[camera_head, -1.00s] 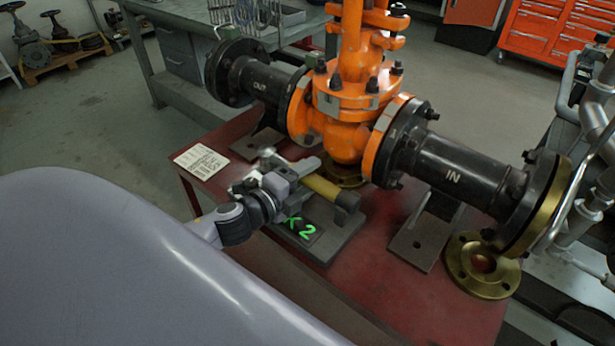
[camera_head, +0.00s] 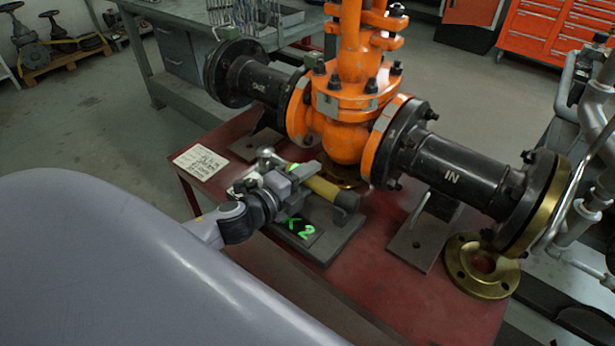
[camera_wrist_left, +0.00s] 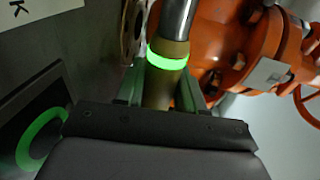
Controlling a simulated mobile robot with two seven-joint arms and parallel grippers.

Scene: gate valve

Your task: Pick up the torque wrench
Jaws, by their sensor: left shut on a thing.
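The torque wrench has a yellow handle (camera_head: 324,190) with a dark end and a silvery head at the left. It lies over a grey block with a dark plate marked in green (camera_head: 300,229) on the red bench. My left gripper (camera_head: 296,181) is shut across the wrench beside the yellow part. In the left wrist view, the wrench's yellowish handle (camera_wrist_left: 157,90) stands between the two fingers, below a glowing green ring and a metal shaft. I cannot tell whether the wrench is clear of its support. My right gripper is not in view.
The orange gate valve (camera_head: 345,100) with black pipe ends stands just behind the wrench. A brass flange (camera_head: 482,265) lies at the right of the red bench (camera_head: 400,300). A white tag sheet (camera_head: 201,162) lies at the left. Grey pipework (camera_head: 590,150) stands at the far right.

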